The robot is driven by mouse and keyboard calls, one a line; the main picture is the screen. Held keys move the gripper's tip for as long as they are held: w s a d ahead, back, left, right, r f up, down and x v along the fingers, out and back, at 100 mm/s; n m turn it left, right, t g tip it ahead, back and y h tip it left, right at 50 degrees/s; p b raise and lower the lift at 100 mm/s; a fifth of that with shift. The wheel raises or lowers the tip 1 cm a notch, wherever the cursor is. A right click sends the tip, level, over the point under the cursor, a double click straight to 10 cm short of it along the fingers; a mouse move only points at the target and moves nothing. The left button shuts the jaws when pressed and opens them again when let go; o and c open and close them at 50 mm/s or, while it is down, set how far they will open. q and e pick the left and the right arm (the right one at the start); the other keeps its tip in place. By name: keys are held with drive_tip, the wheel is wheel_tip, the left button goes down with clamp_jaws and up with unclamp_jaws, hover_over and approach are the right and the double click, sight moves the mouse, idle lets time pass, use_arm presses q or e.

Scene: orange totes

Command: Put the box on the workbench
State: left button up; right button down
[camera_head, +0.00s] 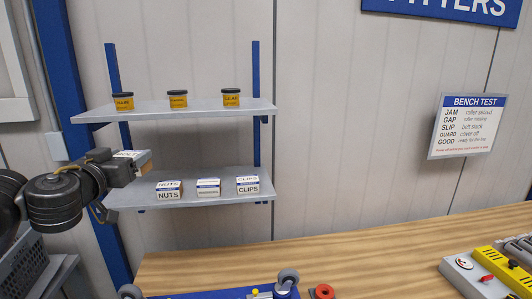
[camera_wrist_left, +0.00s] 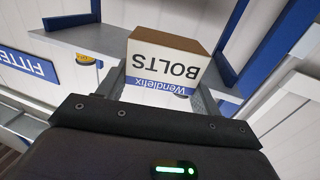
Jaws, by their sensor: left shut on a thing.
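A small white and brown box labelled BOLTS (camera_wrist_left: 168,68) is between the fingers of my left gripper (camera_head: 136,166) in the left wrist view, its lettering upside down there. In the head view part of this box (camera_head: 144,157) shows at the left end of the lower shelf, partly hidden by the gripper. My left gripper is shut on it. I cannot tell whether the box touches the shelf. The wooden workbench (camera_head: 350,252) spans the lower part of the head view, below the shelves. My right gripper is not in view.
The lower shelf (camera_head: 225,198) holds a NUTS box (camera_head: 168,190), a white box (camera_head: 208,187) and a CLIPS box (camera_head: 247,186). Several jars stand on the upper shelf (camera_head: 180,108). A blue wheeled item (camera_head: 262,292) and a yellow-grey device (camera_head: 490,268) occupy the bench; its middle is clear.

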use_arm(q)
drive_tip(key=s+d+f+m+g+h+b, duration=0.1)
drive_tip(key=s+d+f+m+h+b, duration=0.2)
drive_tip(key=f, duration=0.6)
drive_tip(key=s+d+f+m+g+h+b, duration=0.1)
drive_tip(key=s+d+f+h+b, duration=0.35)
drive_tip(key=f, duration=0.55)
drive_tip(key=s+d+f+m+b, duration=0.1)
drive_tip(key=s+f+b, duration=0.3)
drive_tip(key=f, duration=0.8)
drive_tip(key=s+d+f+b, duration=0.15)
drive_tip(key=s+f, duration=0.35)
drive_tip(key=f, duration=0.8)
drive_tip(key=r+n+y, duration=0.1)
drive_tip(key=n+y, duration=0.1)
drive_tip(key=w+r+n+t+y, duration=0.1)
drive_tip(key=n+y, duration=0.1)
drive_tip(key=y, duration=0.1)
drive_tip(key=w+r+n+t+y, duration=0.1)
drive_tip(key=y, duration=0.2)
drive_tip(key=shift+w+a+r+n+y+b, duration=0.1)
drive_tip(key=shift+w+a+n+y+b, duration=0.1)
drive_tip(key=shift+w+n+y+b, duration=0.15)
drive_tip(key=shift+s, duration=0.15)
